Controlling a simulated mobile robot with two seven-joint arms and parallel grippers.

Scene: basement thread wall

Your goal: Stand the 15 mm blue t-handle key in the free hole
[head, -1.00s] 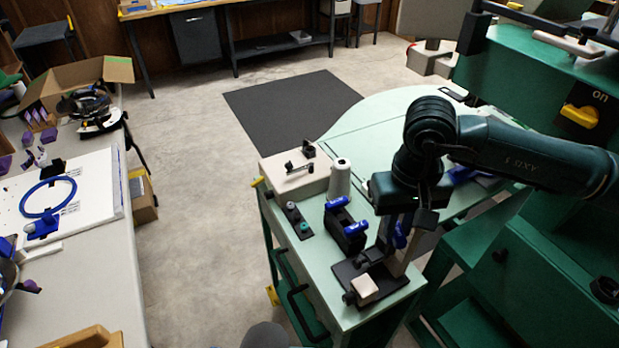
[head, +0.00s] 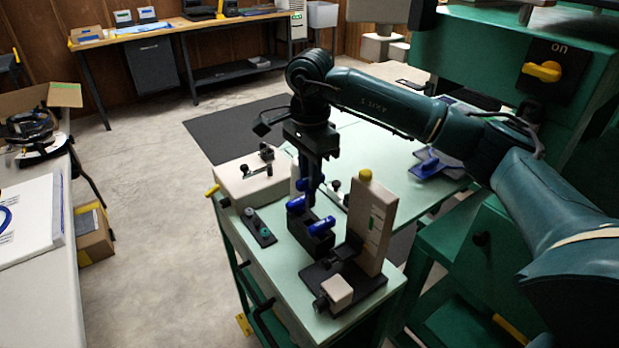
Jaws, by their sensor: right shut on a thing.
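A black key block (head: 318,243) stands on the pale green bench top. Two blue t-handles show at it, one at the back left (head: 296,205) and one at the front right (head: 322,226). My right gripper (head: 314,178) points down above the back of the block. It is shut on a blue t-handle key (head: 303,184), which is partly hidden by the fingers. I cannot tell whether the key's lower end is in the block or above it. The free hole is hidden. My left gripper is out of view.
A beige upright with a yellow knob (head: 365,175) stands on a black base (head: 325,286) just right of the block. A small dark tray (head: 259,228) lies to the left. A beige box (head: 250,182) with a black fitting stands behind it.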

